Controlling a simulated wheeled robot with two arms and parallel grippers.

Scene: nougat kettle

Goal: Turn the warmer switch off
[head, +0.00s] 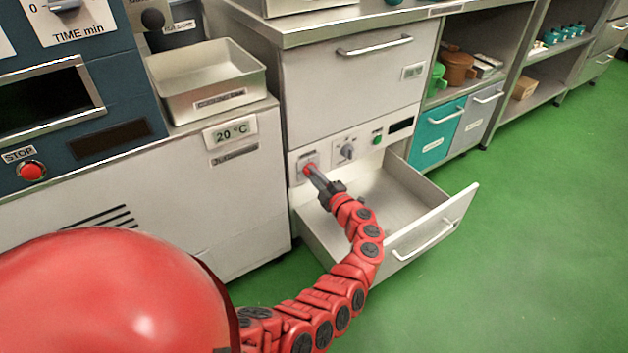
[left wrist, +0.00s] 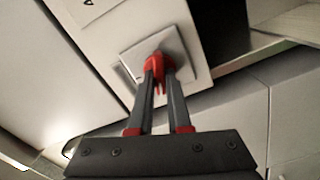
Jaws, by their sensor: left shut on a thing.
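The warmer switch sits on a square pale plate (head: 306,158) at the left end of the warmer's control panel, in the head view. My left gripper (head: 309,171) reaches up to it from the front, with its fingertips at the switch. In the left wrist view the switch plate (left wrist: 140,62) is tilted, and the two grey fingers (left wrist: 158,72) close together in front of it. Red shows at and between the fingertips, where the switch's small handle is mostly covered. I cannot tell the switch's position. My right gripper is not in view.
A grey knob (head: 347,151), a green button (head: 377,140) and a dark display (head: 401,125) share the panel. Below it an open drawer (head: 462,203) juts out under my left forearm. A metal tray (head: 212,104) stands on the left counter. Green floor is clear at right.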

